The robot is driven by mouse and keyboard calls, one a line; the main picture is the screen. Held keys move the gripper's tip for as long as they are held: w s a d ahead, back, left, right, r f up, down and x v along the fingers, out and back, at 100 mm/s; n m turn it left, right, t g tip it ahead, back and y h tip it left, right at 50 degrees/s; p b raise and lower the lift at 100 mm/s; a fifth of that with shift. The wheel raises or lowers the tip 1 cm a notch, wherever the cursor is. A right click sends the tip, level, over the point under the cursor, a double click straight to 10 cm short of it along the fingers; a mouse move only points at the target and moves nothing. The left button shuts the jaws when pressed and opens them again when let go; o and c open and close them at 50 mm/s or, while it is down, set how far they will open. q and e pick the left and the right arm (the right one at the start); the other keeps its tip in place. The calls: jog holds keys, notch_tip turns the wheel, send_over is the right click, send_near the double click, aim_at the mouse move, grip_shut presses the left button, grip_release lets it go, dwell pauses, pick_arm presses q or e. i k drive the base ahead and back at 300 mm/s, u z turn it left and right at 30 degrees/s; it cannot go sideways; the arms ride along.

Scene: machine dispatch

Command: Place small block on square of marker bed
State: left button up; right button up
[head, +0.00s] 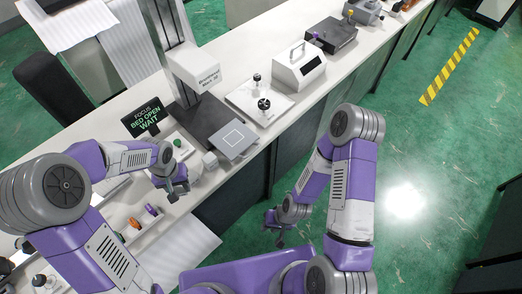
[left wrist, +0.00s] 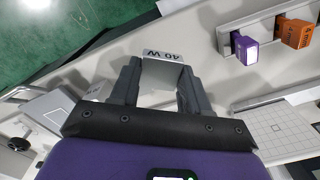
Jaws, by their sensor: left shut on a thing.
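The marker bed (head: 232,139) is a grey plate with a white outlined square, in front of the dark base of the marking machine. It also shows at the left of the left wrist view (left wrist: 58,112). My left gripper (head: 178,190) is over the near part of the counter, apart from the bed and to its lower left. It is shut on a small light grey block (left wrist: 163,72), whose upper edge carries the upside-down label "40 W". My right gripper (head: 275,224) hangs off the counter's front side, over the floor, and its jaws are too small to read.
A grey cube (head: 210,160) stands beside the bed's left corner. A screen (head: 146,116) reads "BED OPEN WAIT". Purple (left wrist: 244,48) and orange (left wrist: 294,34) blocks sit in a rail. A gridded plate (left wrist: 283,124) lies at right in the wrist view. The bed's square is bare.

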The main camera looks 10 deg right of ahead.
aim_at(233, 138)
jog(key=z, duration=0.75)
jog(key=k, duration=1)
jog(key=z, duration=1)
jog(key=i, duration=1.2)
jog(key=u, duration=0.45)
jog(key=i, duration=1.15)
jog(key=u, duration=1.6)
jog(key=i, duration=0.4)
jog(key=u, duration=0.35)
